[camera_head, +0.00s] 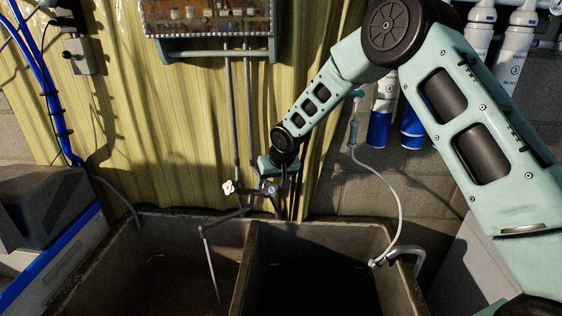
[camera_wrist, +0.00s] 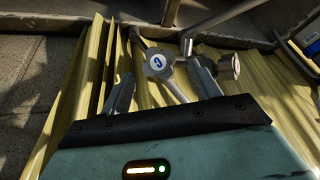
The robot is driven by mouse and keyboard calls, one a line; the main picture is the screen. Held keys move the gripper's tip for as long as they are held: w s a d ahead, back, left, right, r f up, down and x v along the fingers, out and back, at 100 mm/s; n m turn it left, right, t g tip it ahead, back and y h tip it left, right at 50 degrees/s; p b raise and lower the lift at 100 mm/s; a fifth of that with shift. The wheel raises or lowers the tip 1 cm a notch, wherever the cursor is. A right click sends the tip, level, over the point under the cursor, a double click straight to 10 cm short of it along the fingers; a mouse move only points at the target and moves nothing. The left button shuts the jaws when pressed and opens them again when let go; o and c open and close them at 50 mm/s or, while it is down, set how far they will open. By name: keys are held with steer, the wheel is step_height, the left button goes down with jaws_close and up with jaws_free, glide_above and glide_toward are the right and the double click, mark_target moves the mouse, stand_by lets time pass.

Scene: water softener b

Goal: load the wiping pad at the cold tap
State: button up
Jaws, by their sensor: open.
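The cold tap handle, with a round blue-marked disc, shows in the wrist view (camera_wrist: 158,63) and in the head view (camera_head: 269,188), on the wall above the sink. My gripper (camera_wrist: 162,72) is open, its two grey fingers on either side of the cold tap handle as seen in the wrist view. I cannot tell whether the fingers touch it. In the head view my gripper (camera_head: 281,186) is at the tap, partly hidden by its own wrist. Nothing is visibly held. I cannot make out a wiping pad in either view.
A pale second tap handle (camera_head: 228,187) is left of the cold tap, with a bent spout (camera_head: 226,217) over the double sink (camera_head: 249,265). A thin hose (camera_head: 392,185) hangs at right. Filter canisters (camera_head: 379,125) and a wall box (camera_head: 210,22) stand around.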

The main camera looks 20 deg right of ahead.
steer(key=b+v, duration=0.3)
steer(key=v, duration=1.1)
